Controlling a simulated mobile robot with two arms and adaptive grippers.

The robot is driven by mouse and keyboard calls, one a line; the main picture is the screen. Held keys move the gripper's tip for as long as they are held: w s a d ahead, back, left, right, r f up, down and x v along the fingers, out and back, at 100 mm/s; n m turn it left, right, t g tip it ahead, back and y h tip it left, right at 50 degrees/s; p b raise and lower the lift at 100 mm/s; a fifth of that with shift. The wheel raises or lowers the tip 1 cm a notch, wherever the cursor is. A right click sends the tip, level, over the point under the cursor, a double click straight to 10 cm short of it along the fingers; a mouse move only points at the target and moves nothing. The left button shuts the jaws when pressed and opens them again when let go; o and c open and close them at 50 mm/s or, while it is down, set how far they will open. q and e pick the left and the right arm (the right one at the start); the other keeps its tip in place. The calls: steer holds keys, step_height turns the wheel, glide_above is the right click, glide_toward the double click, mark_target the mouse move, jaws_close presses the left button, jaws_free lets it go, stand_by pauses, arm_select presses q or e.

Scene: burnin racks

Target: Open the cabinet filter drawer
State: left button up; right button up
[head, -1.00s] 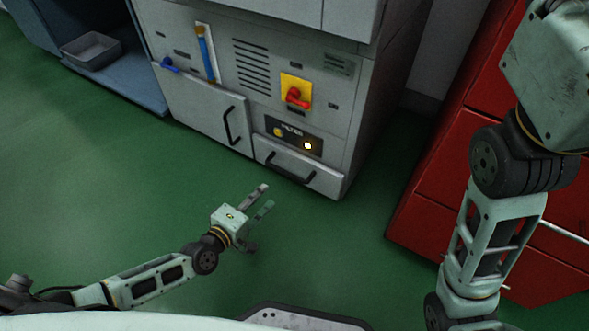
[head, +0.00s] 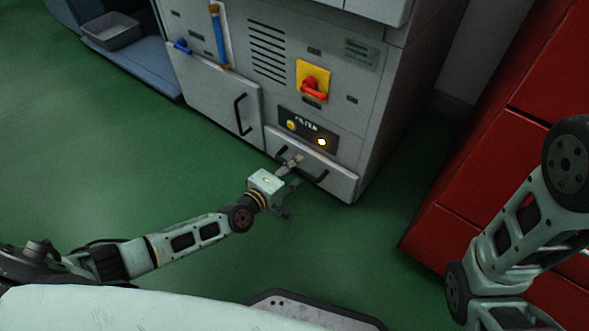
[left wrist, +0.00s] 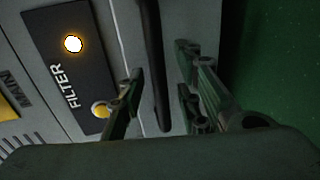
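The filter drawer (head: 340,185) is a low grey front at the bottom right of the cabinet (head: 372,120), below the black FILTER panel (head: 308,131). It looks shut. Its black bar handle (head: 318,179) is partly hidden by my left gripper (head: 294,170). In the left wrist view, the handle (left wrist: 152,60) runs between the spread fingers of my left gripper (left wrist: 160,95). The fingers are open and apart from the bar. The FILTER panel (left wrist: 72,65) shows there with a lit lamp. My right arm shows at the right of the head view; its gripper is out of view.
A taller door with a black handle (head: 240,114) is left of the drawer. A red switch (head: 313,88) sits on a yellow plate above. Red cabinets (head: 470,150) stand at the right. A grey bin (head: 112,32) is far left. Green floor (head: 110,170) is clear in front.

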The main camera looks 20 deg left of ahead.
arm_select(q)
jaws_close()
stand_by(0.6)
